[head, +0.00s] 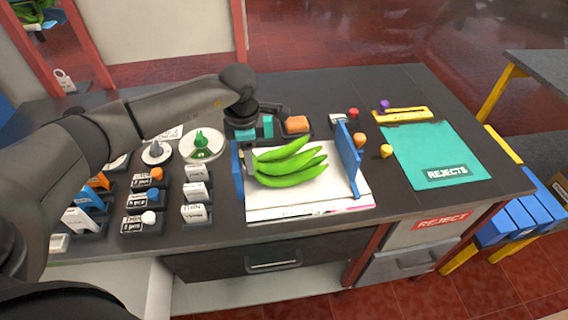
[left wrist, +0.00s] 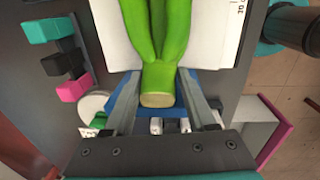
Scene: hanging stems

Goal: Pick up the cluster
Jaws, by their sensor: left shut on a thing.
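The cluster of green bananas (head: 290,168) is over a white sheet (head: 260,207), between two blue upright plates. I cannot tell whether it touches the sheet. Its cut stem end points left, toward my left gripper (head: 250,158). In the left wrist view, the cluster's crown (left wrist: 160,80) lies between the two fingers of my left gripper (left wrist: 160,92), which is shut on it. The fruits extend away past the fingertips. My right gripper is not in view.
Blue plates stand left (head: 237,170) and right (head: 348,158) of the cluster. A teal REJECTS mat (head: 435,150) lies to the right, with small coloured knobs (head: 386,151) near it. Labelled blocks (head: 197,192) and a white dish (head: 203,143) crowd the left side.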

